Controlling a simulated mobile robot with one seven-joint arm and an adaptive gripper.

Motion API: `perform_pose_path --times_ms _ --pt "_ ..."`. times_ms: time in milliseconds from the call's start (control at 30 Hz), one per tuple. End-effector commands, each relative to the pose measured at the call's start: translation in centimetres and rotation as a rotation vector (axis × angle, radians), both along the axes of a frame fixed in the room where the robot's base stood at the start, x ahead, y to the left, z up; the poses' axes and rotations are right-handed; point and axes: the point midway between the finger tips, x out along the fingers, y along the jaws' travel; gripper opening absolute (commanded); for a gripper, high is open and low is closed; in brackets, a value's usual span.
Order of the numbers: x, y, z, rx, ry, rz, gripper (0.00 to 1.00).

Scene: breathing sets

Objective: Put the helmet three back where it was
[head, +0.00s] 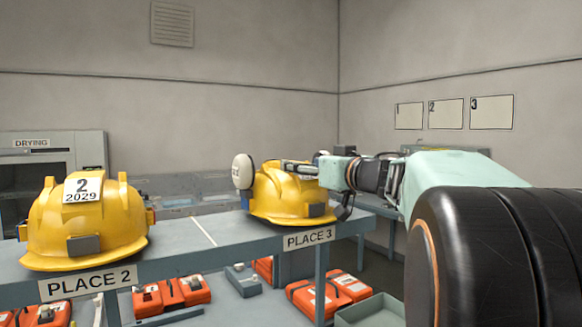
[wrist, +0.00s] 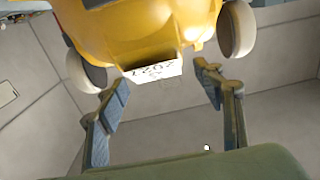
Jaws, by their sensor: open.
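A yellow helmet with white ear cups, helmet three (head: 287,197), sits upright on the shelf at the PLACE 3 label (head: 309,238) in the head view. My gripper (head: 300,168) is at the helmet's upper part, reaching in from the right. In the wrist view the same helmet (wrist: 140,30) fills the top of the picture, with a white tag (wrist: 153,72) on it. My gripper (wrist: 163,90) is open there, its two fingers spread apart below the tag with nothing between the fingertips. Part of the helmet is hidden behind my gripper in the head view.
Another yellow helmet (head: 85,222), tagged 2, sits at the PLACE 2 label (head: 88,284) on the left. Orange cases (head: 327,294) lie below the shelf. A drying cabinet (head: 52,165) stands at the far left. Numbered white panels (head: 445,113) hang on the right wall.

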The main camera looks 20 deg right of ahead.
Motion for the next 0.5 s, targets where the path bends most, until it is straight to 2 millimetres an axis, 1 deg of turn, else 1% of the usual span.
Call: perform_pose_path --times_ms 33,100,200,300,500 --pt "-1.0 -0.2 0.0 -0.001 -0.001 -0.001 0.62" --pt "-2.0 -0.4 0.0 0.000 -0.001 -0.001 0.62" --pt "-3.0 -0.6 0.0 0.001 0.000 0.000 0.62" --pt "-3.5 -0.6 -0.1 0.001 0.000 0.001 0.62" --pt "-3.6 -0.7 0.0 0.001 0.000 0.001 0.62"
